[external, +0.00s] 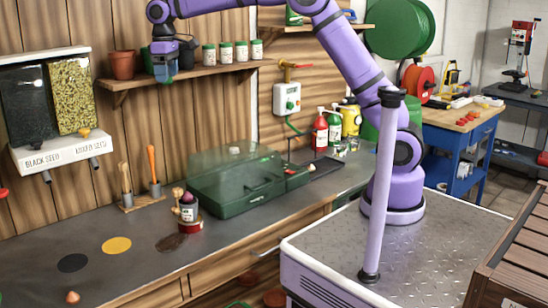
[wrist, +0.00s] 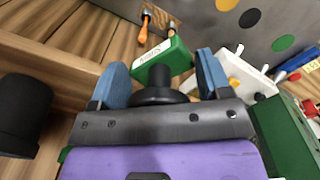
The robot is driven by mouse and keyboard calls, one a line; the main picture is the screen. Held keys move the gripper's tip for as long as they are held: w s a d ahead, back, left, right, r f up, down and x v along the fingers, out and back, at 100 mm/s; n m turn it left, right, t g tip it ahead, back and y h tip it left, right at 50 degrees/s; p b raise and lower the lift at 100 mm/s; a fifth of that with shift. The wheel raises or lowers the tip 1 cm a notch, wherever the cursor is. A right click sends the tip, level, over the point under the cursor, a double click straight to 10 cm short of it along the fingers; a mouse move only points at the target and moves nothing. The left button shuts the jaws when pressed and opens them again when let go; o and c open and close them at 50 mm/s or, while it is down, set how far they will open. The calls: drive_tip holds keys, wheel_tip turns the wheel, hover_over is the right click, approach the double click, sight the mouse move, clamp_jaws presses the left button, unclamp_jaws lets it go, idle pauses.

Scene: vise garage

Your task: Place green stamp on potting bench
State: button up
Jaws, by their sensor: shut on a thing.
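My gripper (external: 163,72) is raised high over the back left of the potting bench, left of the pot shelf's row of jars. In the wrist view its blue fingers (wrist: 158,85) are shut on the green stamp (wrist: 162,62), a green block with a white label and what looks like a black knob. The lettering is too small to read surely. In the external view only a small greenish patch shows at the jaws. The potting bench (external: 135,276) has a dark grey top, well below the gripper; it also shows in the wrist view (wrist: 205,32).
The seed dispenser (external: 57,155) hangs at left. A green case (external: 235,195), tool stand (external: 142,200) and tins (external: 188,222) stand on the bench. Its front left, with black (external: 73,263) and yellow (external: 117,245) discs, is mostly clear.

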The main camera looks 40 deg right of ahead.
drive_tip(key=s+a+f, duration=0.1)
drive_tip(key=a+f, duration=0.1)
drive_tip(key=a, duration=0.1)
drive_tip(key=s+a+f+n, duration=0.1)
drive_tip(key=a+f, duration=0.2)
drive_tip(key=a, duration=0.1)
drive_tip(key=s+a+f+n, duration=0.1)
drive_tip(key=a+f, duration=0.2)
drive_tip(key=a, duration=0.1)
drive_tip(key=shift+s+a, duration=0.1)
drive_tip(key=shift+s, duration=0.3)
drive_tip(key=s+a+f+n, duration=0.3)
drive_tip(key=s+a+f, duration=0.4)
drive_tip(key=a+f, duration=0.3)
hover_over(146, 221)
wheel_tip(146, 221, down, 16)
wheel_tip(146, 221, down, 10)
drive_tip(key=shift+w+r, duration=0.1)
drive_tip(key=shift+r, duration=0.05)
drive_tip(key=o, duration=0.9)
drive_tip(key=r, duration=1.2)
drive_tip(key=shift+s+a, duration=0.15)
drive_tip(key=shift+s, duration=0.05)
